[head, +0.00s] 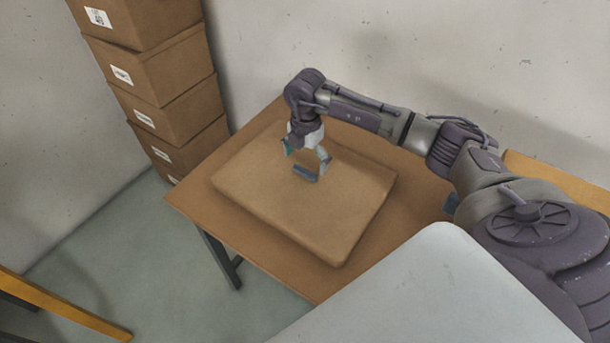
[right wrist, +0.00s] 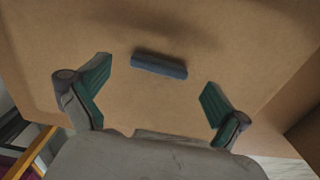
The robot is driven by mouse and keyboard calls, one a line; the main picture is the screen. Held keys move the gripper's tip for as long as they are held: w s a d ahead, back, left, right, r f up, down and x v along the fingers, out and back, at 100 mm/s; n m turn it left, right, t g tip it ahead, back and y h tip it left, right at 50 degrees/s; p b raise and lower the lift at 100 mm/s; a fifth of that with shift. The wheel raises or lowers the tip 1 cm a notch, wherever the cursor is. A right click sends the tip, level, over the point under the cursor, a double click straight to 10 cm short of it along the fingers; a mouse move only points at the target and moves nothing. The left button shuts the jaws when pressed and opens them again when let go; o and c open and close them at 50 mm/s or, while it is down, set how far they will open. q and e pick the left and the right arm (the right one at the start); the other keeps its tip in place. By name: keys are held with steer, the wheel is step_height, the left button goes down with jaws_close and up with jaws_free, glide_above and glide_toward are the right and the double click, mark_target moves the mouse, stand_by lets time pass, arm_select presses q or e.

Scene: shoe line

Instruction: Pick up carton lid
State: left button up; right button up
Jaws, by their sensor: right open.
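The carton lid (head: 335,220) is a flat brown cardboard piece lying on the wooden table. A small blue-grey handle (head: 305,173) sits on its top; the handle also shows in the right wrist view (right wrist: 159,66). My right gripper (head: 306,160) is above the lid, close to the handle. In the right wrist view its two green-padded fingers (right wrist: 155,92) are spread wide, with the handle ahead of the gap between them and nothing held. My left gripper is in neither view.
A stack of labelled brown boxes (head: 167,82) stands against the wall at the back left. The wooden table (head: 190,195) has bare room around the lid. A pale grey surface (head: 440,290) fills the front right. A yellow-orange beam (head: 60,310) is at lower left.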

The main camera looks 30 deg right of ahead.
mark_target(305, 170)
steer(key=shift+s+a+f, duration=0.1)
steer(key=shift+a+f, duration=0.05)
steer(key=shift+f, duration=1.8)
steer(key=shift+r, duration=0.1)
steer(key=c, duration=1.2)
